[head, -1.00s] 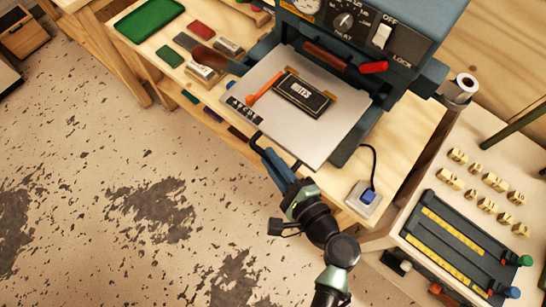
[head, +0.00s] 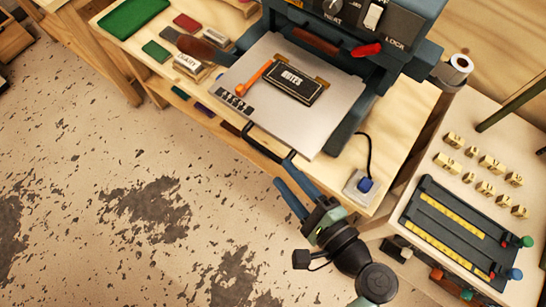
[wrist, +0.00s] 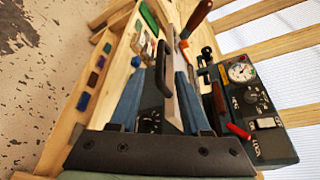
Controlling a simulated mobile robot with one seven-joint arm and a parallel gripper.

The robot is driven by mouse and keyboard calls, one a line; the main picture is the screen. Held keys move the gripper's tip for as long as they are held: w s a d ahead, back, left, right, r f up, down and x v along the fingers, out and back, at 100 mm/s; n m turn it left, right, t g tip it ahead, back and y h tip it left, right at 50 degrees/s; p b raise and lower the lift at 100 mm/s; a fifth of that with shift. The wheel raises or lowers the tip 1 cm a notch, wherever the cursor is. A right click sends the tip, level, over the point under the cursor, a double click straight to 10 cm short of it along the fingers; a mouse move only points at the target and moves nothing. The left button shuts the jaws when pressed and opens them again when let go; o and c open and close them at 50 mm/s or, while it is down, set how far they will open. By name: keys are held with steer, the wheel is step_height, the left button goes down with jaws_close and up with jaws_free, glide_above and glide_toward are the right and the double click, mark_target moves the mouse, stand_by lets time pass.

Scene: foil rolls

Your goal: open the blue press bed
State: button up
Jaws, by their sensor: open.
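The blue press (head: 425,60) stands on the wooden bench, with its pale flat bed (head: 325,110) sticking out at the front. A dark bar handle (head: 262,143) runs along the bed's front edge. My gripper (head: 282,172) is open and empty, just in front of the handle's right end. In the wrist view, the handle (wrist: 160,67) and the bed's thin edge (wrist: 174,85) appear between the two blue fingers. Whether a finger touches the handle cannot be told. A black block with lettering (head: 293,84) and an orange-handled tool (head: 255,77) lie on the bed.
A red lever (head: 367,50) is on the press. A blue button box (head: 362,187) sits on the bench at the right. A side table holds brass type (head: 480,165) and a dark composing frame (head: 455,230). Floor left of the bench is clear.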

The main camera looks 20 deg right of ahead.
steer(key=b+v, duration=0.1)
steer(key=v, duration=0.4)
stand_by(0.4)
